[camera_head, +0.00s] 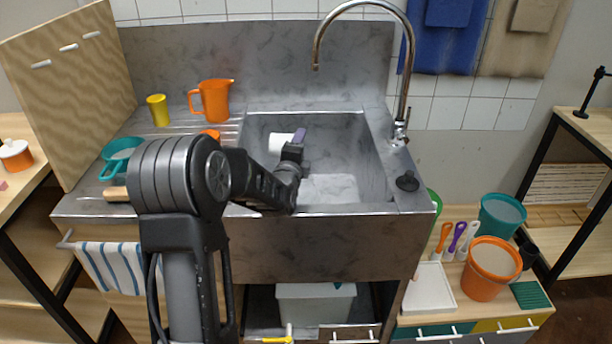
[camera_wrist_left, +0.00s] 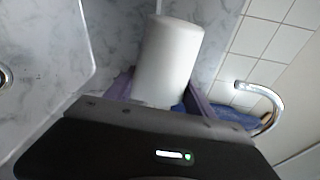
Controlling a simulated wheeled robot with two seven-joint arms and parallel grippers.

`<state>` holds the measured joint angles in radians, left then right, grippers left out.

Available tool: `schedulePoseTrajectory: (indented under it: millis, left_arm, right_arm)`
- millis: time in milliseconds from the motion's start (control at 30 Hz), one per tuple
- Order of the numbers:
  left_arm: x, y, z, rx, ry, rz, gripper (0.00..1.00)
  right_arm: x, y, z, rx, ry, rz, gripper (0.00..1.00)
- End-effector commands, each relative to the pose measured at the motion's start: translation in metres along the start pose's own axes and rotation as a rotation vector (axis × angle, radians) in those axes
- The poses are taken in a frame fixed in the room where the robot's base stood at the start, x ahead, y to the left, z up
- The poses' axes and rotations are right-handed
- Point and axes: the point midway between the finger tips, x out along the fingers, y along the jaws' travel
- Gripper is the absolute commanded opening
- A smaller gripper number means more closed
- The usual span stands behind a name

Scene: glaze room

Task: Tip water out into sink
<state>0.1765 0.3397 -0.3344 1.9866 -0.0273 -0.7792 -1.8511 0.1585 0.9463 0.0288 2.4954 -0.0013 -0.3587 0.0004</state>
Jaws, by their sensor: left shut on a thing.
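My left gripper (camera_head: 293,145) reaches over the sink (camera_head: 360,150) and is shut on a white cylindrical vessel (camera_head: 280,144). The vessel lies tilted on its side within the basin outline, towards the back left. In the left wrist view the white vessel (camera_wrist_left: 168,58) sits between the purple finger pads of the left gripper (camera_wrist_left: 160,98), its smooth side and end towards the camera. Its opening and any water in it are hidden. A pale patch shows on the sink floor; I cannot tell whether it is wet. My right gripper is not in view.
A curved tap (camera_head: 404,60) stands at the sink's back right, with a black plug (camera_head: 407,181) on the rim. An orange jug (camera_head: 214,100) and yellow cup (camera_head: 157,110) stand left. A teal strainer (camera_head: 118,152) lies farther left. Buckets (camera_head: 491,268) stand at right.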

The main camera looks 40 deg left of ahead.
Motion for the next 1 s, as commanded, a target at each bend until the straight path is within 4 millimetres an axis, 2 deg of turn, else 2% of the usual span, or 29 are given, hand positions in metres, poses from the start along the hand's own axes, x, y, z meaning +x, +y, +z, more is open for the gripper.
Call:
schedulePoseTrajectory:
  millis: [33,167,267,333,433,533,1000]
  left_arm:
    - [0.0,-0.003,-0.002,0.022,-0.001,0.004,0.22]
    - [0.0,0.0,-0.001,0.04,-0.005,0.006,0.22]
    - [0.0,0.009,0.005,-0.042,-0.001,-0.008,0.22]
    - [0.0,0.014,0.011,-0.171,0.011,-0.028,0.22]
    - [-0.003,0.008,0.019,-0.322,0.029,-0.056,0.22]
    - [-0.004,-0.002,0.019,-0.349,0.036,-0.054,0.22]
    - [-0.004,-0.001,0.019,-0.346,0.035,-0.053,0.22]
  right_arm:
    - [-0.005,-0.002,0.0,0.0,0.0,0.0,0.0]
    - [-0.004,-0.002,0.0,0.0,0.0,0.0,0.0]
    - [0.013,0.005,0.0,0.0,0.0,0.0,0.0]
    - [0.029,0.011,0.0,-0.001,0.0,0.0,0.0]
    - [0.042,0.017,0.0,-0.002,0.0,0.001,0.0]
    - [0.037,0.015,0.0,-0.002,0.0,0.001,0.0]
    - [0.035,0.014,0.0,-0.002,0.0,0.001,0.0]
